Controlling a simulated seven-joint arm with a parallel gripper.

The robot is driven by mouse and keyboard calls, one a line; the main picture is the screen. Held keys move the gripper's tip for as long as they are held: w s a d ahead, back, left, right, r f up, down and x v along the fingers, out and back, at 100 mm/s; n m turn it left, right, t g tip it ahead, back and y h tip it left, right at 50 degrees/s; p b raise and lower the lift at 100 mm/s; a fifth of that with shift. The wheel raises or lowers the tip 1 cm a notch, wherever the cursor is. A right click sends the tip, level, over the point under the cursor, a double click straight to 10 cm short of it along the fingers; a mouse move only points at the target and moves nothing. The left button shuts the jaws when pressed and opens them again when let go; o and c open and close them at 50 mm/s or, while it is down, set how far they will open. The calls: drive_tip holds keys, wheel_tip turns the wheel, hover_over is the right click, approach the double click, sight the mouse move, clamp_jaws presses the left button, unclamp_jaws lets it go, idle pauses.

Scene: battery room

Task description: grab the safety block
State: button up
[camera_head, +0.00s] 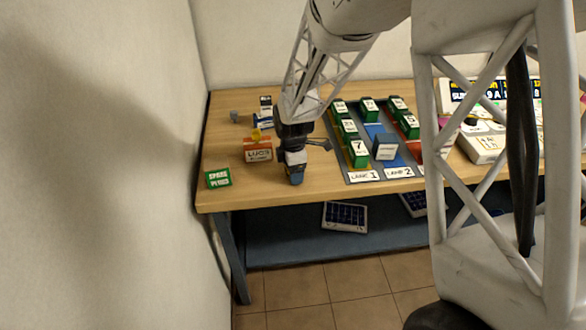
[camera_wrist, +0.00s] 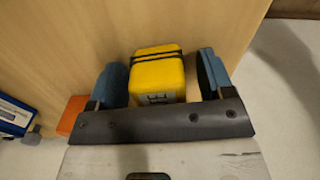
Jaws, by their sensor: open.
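A yellow block (camera_wrist: 157,77) with black bands, which I take to be the safety block, stands on the wooden table in the wrist view. My gripper (camera_wrist: 164,80) is open, with one blue finger on each side of the block. A gap shows on the right; on the left the finger is very close, and I cannot tell whether it touches. In the head view my gripper (camera_head: 294,172) points down near the table's front edge and the block cannot be made out behind it.
An orange LUGS box (camera_head: 258,150) stands close left of my gripper, with a green SPARE FUSES box (camera_head: 218,178) farther left. A grey lane tray (camera_head: 362,177) with several green blocks lies to the right. The table's (camera_head: 245,197) front left is mostly clear.

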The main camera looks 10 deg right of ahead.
drive_tip(key=c, duration=1)
drive_tip(key=shift+r, duration=0.15)
drive_tip(key=shift+r, duration=1.45)
drive_tip(key=shift+s+r, duration=0.2)
drive_tip(key=shift+s, duration=0.1)
drive_tip(key=s, duration=0.5)
drive_tip(key=s+d+r, duration=0.1)
drive_tip(key=s, duration=0.4)
drive_tip(key=s+d, duration=0.1)
drive_tip(key=s, duration=0.4)
drive_tip(key=shift+s+d+r, duration=0.1)
drive_tip(key=shift+s+r, duration=0.05)
drive_tip(key=shift+r, duration=0.05)
